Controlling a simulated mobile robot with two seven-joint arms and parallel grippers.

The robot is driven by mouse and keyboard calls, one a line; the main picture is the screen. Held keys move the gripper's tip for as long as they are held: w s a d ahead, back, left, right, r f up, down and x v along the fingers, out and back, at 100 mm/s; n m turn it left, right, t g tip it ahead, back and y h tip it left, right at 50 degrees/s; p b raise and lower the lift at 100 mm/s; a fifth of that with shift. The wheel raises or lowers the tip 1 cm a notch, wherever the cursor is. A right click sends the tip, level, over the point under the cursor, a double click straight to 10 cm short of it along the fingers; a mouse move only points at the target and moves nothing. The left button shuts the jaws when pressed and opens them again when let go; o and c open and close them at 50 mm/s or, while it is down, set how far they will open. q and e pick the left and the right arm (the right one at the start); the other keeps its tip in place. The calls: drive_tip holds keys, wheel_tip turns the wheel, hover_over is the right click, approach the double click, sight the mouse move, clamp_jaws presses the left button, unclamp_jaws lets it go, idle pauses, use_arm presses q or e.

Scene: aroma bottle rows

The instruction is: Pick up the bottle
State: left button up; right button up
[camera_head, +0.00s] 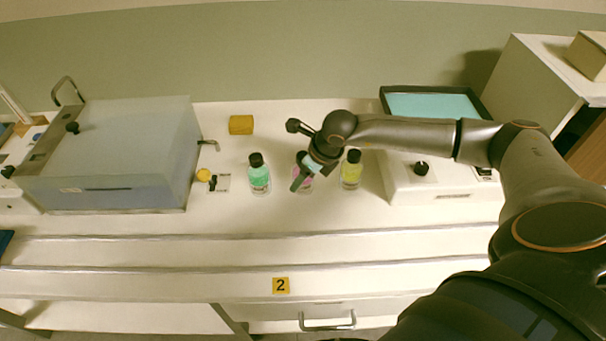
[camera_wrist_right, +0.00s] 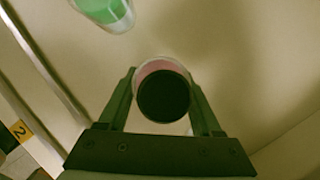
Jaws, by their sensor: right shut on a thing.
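Three small bottles with black caps stand in a row on the white bench. The green bottle (camera_head: 259,176) is on the left and the yellow bottle (camera_head: 350,172) is on the right. The pink bottle (camera_head: 303,184) is in the middle, partly hidden by my right gripper (camera_head: 300,172). In the right wrist view, the pink bottle's black cap (camera_wrist_right: 164,97) sits between the two fingers of my right gripper (camera_wrist_right: 164,105), which is shut on this bottle. The green bottle (camera_wrist_right: 108,10) shows at the top of that view. My left gripper is not in view.
A large grey-white box machine (camera_head: 115,150) stands on the left. A device with a teal top (camera_head: 435,105) stands on the right, close to the yellow bottle. A yellow block (camera_head: 241,125) lies behind the green bottle. The bench front is clear, with a "2" label (camera_head: 281,285) on its edge.

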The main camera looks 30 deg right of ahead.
clamp_jaws()
drive_tip(key=shift+r, duration=0.1)
drive_tip(key=shift+w+r, duration=0.1)
drive_tip(key=shift+r, duration=0.3)
wheel_tip(320, 180, up, 2)
drive_tip(key=shift+r+b, duration=0.1)
drive_tip(key=shift+b, duration=0.3)
drive_tip(key=s+d+r, duration=0.2)
drive_tip(key=s+r, duration=0.4)
drive_tip(key=r, duration=0.2)
drive_tip(key=s+d+r, duration=0.2)
drive_tip(key=s+r, duration=0.5)
drive_tip(key=r, duration=0.1)
drive_tip(key=shift+s+d+p, duration=0.2)
drive_tip(key=shift+d+p, duration=0.05)
drive_tip(key=shift+p, duration=0.1)
